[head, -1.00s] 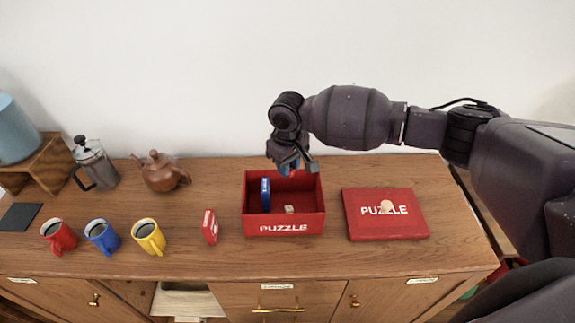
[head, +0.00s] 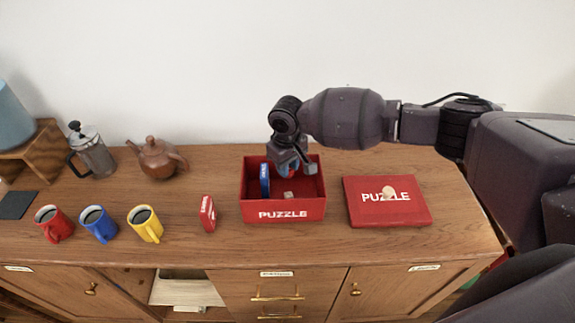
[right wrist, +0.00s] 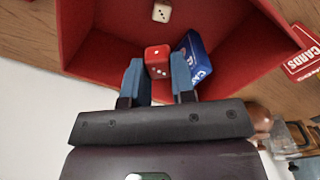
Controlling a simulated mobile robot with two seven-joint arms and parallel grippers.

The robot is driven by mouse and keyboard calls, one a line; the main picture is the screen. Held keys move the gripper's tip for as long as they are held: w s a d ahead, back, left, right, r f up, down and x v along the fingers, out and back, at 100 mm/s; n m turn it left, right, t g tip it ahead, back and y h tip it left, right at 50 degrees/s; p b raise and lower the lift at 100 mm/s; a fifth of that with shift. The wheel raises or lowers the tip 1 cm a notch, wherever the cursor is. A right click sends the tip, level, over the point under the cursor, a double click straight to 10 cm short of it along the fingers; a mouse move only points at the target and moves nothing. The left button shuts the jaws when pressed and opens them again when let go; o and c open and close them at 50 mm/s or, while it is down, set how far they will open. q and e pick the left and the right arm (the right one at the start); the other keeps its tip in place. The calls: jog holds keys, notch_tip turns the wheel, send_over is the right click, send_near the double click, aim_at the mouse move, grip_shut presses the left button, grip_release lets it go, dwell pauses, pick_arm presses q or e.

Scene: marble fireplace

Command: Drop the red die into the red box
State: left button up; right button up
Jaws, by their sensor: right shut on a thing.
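The open red box (head: 283,215) marked PUZZLE stands on the wooden cabinet top. My right gripper (head: 290,168) is over the rear part of the box. In the right wrist view my right gripper (right wrist: 159,80) is shut on the red die (right wrist: 157,54), which has white pips and sits between the blue-grey fingertips. The red box's inside (right wrist: 110,25) shows behind the die. In the head view the die is hidden or too small to make out. My left gripper is not in view.
A white die (head: 288,196) and a blue card pack (head: 265,180) are inside the box. A red card pack (head: 207,213) stands to its left, the red lid (head: 410,208) lies to its right. Mugs (head: 146,224), a teapot (head: 157,158) and a French press (head: 93,155) stand farther left.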

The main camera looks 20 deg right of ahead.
jog(key=o, duration=1)
notch_tip(320, 180, up, 11)
jog(key=shift+f, duration=0.1)
dwell(0.5)
